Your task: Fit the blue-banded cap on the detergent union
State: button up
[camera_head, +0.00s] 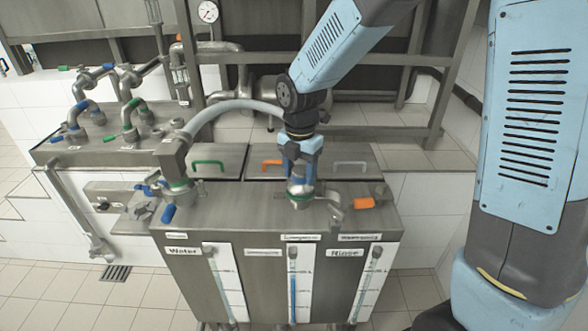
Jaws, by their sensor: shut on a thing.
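My gripper (301,160) points down over the middle of the steel tank top and is shut on the blue-banded cap (299,181). The cap is small and partly hidden by the fingers. The detergent union (299,202) is the middle fitting on the tank top, directly below the cap. The cap appears upright and in line with the union. From this view I cannot tell whether the cap is seated on it or just above it.
A hose fitting (177,186) with a blue lever (168,213) stands to the left. Coloured handles (207,165) lie behind. A pipe manifold (95,140) stands at the far left. Sight gauges (298,280) line the tank front.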

aim_at(300, 170)
jog(key=shift+f, duration=0.45)
jog(key=o, duration=1.4)
jog(key=shift+r, duration=0.1)
notch_tip(300, 170, up, 18)
jog(key=shift+r, duration=0.25)
